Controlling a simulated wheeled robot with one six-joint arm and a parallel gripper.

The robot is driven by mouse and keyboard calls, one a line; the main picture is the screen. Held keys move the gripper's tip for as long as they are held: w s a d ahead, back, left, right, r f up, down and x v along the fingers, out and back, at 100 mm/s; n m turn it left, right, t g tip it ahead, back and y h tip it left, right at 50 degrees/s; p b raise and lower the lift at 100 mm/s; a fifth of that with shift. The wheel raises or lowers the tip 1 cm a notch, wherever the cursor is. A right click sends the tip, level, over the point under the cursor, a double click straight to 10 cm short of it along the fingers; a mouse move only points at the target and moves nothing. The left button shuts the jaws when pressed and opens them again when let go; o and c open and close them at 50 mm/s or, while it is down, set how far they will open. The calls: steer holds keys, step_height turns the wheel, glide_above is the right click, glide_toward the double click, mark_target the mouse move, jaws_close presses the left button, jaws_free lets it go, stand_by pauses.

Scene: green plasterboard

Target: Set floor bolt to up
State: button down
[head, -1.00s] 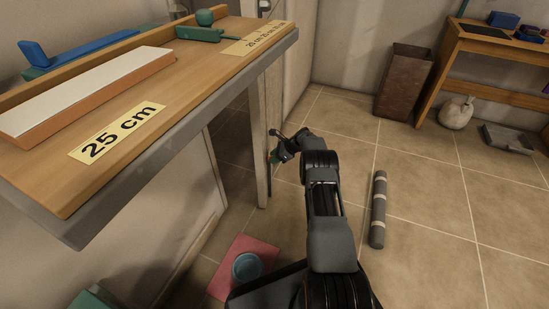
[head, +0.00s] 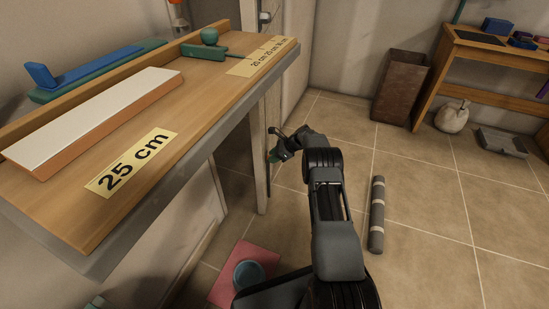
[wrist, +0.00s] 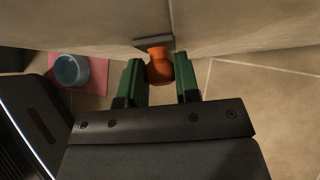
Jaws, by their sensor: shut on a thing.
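The floor bolt shows as an orange knob (wrist: 158,66) in the wrist view, against the foot of a pale upright panel, with a dark metal piece (wrist: 153,43) behind it. My gripper (wrist: 161,82) has its two green fingers on either side of the knob and is shut on it. In the head view my gripper (head: 274,156) is low beside the pale door edge (head: 258,150). The knob is hidden there by the gripper and wrist. I cannot tell the bolt's height setting.
A wooden shelf (head: 100,215) with a "25 cm" label juts out at the left, above the arm's level. A blue bowl (head: 248,273) sits on a pink mat (head: 225,285). A grey roll (head: 377,215) lies on the tiles to the right. A brown bin (head: 402,88) stands farther back.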

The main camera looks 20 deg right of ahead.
steer(key=c, duration=1.2)
jaws_free()
steer(key=shift+d+r, duration=0.1)
steer(key=shift+r, duration=0.2)
steer(key=o, duration=0.4)
steer(key=shift+f, duration=0.15)
steer(key=p+v, duration=0.5)
steer(key=v, duration=0.9)
